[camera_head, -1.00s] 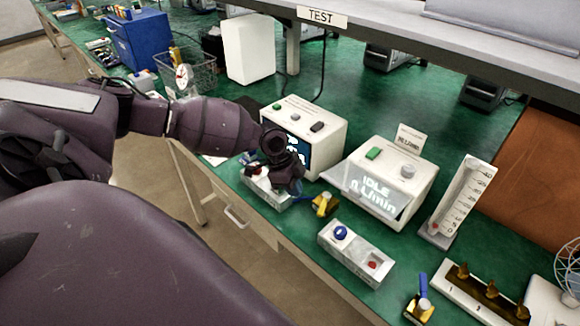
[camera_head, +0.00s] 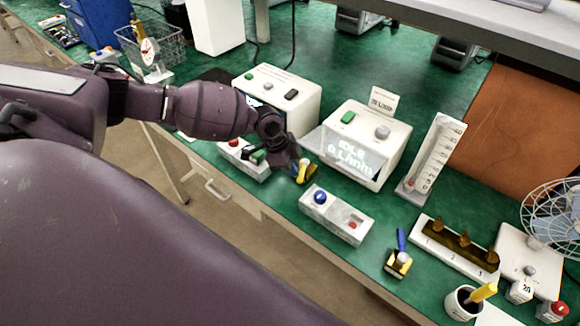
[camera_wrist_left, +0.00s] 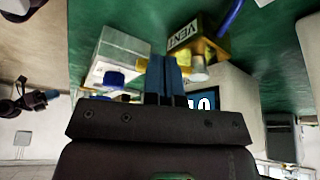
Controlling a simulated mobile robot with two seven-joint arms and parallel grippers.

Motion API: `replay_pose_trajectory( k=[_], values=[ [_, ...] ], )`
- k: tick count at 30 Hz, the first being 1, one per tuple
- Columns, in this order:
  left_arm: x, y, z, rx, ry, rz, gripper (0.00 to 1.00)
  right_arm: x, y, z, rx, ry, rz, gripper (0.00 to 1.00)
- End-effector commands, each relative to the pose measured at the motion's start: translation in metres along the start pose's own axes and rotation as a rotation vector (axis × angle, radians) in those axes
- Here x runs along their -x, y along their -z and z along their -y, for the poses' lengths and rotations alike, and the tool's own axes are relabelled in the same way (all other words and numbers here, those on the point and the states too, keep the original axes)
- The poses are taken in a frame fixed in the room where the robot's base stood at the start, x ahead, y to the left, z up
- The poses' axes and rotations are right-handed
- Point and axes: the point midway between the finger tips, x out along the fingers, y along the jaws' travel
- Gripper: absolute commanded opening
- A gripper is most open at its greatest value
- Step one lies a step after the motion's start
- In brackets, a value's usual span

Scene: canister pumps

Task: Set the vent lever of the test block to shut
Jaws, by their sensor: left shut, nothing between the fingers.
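The test block (camera_head: 310,174) is a small brass block with a yellow vent lever (camera_head: 303,171), on the green bench in front of the display unit. In the left wrist view the block (camera_wrist_left: 207,49) carries a VENT label (camera_wrist_left: 184,36), and its yellow lever (camera_wrist_left: 152,66) shows beside the fingers. My left gripper (camera_head: 297,170) is shut and empty, its blue fingers (camera_wrist_left: 166,76) right at the lever. They partly cover it, so I cannot tell whether they touch. The right gripper is not in view.
A white box with a blue knob (camera_head: 337,215) stands just right of the gripper. Another brass block with a blue lever (camera_head: 399,263) is at the front edge.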

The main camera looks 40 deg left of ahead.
Motion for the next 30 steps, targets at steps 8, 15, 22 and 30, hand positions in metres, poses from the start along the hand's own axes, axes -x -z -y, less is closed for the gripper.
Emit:
replay_pose_trajectory(
  k=[8,15,22,30],
  values=[
    [-0.005,0.013,-0.002,0.0,0.0,-0.001,0.0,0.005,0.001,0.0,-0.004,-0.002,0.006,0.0],
    [-0.005,0.013,-0.003,-0.001,-0.002,-0.002,0.0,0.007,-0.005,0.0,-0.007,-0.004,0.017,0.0],
    [-0.004,0.009,0.0,-0.001,-0.001,-0.002,0.0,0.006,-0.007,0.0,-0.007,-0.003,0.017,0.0],
    [-0.001,0.0,0.005,0.0,-0.002,0.0,0.0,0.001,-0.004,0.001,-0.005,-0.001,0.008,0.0]
  ],
)
